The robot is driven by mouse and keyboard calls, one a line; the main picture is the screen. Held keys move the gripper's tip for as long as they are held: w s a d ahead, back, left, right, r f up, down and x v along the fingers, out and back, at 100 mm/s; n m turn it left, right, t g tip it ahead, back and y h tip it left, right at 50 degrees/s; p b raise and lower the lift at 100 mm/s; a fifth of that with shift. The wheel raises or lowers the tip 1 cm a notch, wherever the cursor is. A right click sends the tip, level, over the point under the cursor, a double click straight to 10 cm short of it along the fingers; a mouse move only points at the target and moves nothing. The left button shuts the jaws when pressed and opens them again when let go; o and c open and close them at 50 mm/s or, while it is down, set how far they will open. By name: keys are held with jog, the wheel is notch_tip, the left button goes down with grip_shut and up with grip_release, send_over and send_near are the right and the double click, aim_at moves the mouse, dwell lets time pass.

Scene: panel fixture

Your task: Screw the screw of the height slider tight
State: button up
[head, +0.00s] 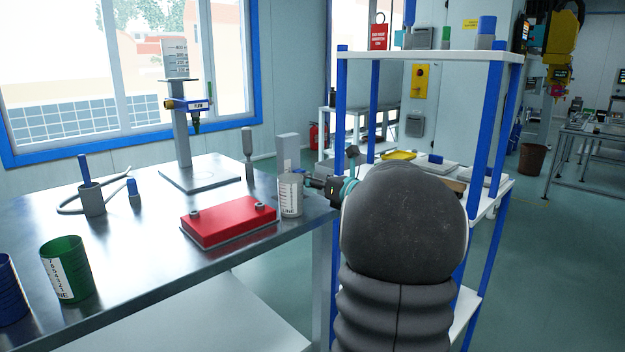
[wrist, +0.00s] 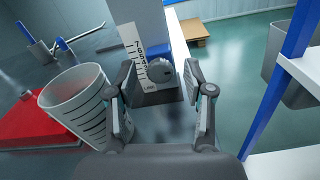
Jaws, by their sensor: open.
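The height slider is a grey upright column (head: 287,152) at the table's right end, and it fills the top middle of the wrist view (wrist: 138,18). A white ruler label (wrist: 134,50) runs down its face. Its screw, a round dark grey knob (wrist: 160,70), sits low on that face beside the label. My gripper (wrist: 163,90) is open and empty. In the wrist view its fingers stand left and right of the knob, apart from it; I cannot tell the remaining distance. In the head view my arm hides most of the gripper, and the knob cannot be seen.
A white cup with markings (head: 290,196) stands close by the left finger (wrist: 75,100). A red box (head: 228,221) lies left of it. A measuring stand (head: 181,140), a grey holder (head: 92,199) and a green cup (head: 68,268) are farther left. A blue-posted shelf (head: 495,120) stands right.

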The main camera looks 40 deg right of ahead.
jog(key=s, duration=1.2)
jog(key=shift+d, duration=0.45)
